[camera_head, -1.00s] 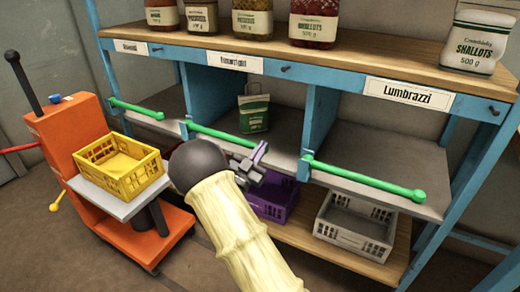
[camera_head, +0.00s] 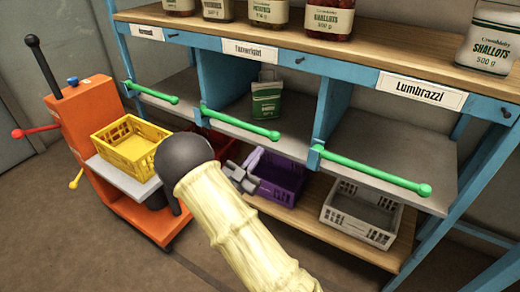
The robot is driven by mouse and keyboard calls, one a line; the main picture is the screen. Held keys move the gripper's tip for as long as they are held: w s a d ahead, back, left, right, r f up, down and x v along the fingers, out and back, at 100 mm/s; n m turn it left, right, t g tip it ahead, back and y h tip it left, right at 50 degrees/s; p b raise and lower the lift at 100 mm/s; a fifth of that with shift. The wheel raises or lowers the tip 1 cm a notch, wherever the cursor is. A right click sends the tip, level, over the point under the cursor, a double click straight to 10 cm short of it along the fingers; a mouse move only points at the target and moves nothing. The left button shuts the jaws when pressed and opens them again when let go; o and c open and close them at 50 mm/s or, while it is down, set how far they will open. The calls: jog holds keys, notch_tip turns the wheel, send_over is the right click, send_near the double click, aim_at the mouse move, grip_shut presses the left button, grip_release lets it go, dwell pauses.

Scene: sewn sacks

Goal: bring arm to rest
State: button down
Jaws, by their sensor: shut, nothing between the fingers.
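My gripper (camera_head: 240,172) shows just right of the dark joint of my pale, cloth-covered arm. It is shut and empty, in front of the lower shelf and the purple crate (camera_head: 276,180). Part of it is hidden behind my arm. A green and white sack (camera_head: 266,102) stands in the middle compartment of the blue rack, behind the green bar.
An orange cart (camera_head: 84,128) carries a yellow crate (camera_head: 122,148) at the left. A grey crate (camera_head: 362,214) and a partly hidden red crate stand on the low shelf. Green bars (camera_head: 375,172) cross the compartment fronts. Several sacks stand on the top board. Floor in front is open.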

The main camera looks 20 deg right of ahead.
dwell(0.3)
jog(key=w+d+f+n+y, duration=0.1)
jog(key=w+d+n+y, duration=0.15)
jog(key=y, duration=0.35)
jog(key=s+a+f+n+g+y, duration=0.1)
jog(key=s+n+g+y, duration=0.45)
jog(key=s, duration=0.65)
jog(key=s+a+f+n+g+y, duration=0.15)
jog(key=s+n+g+y, duration=0.45)
jog(key=s, duration=0.6)
notch_tip(320, 180, up, 39)
jog(key=y+p, duration=0.1)
jog(key=p, duration=3.8)
jog(key=shift+a+m, duration=0.25)
jog(key=shift+m, duration=0.05)
jog(key=shift+w+f, duration=0.1)
jog(key=shift+f, duration=0.05)
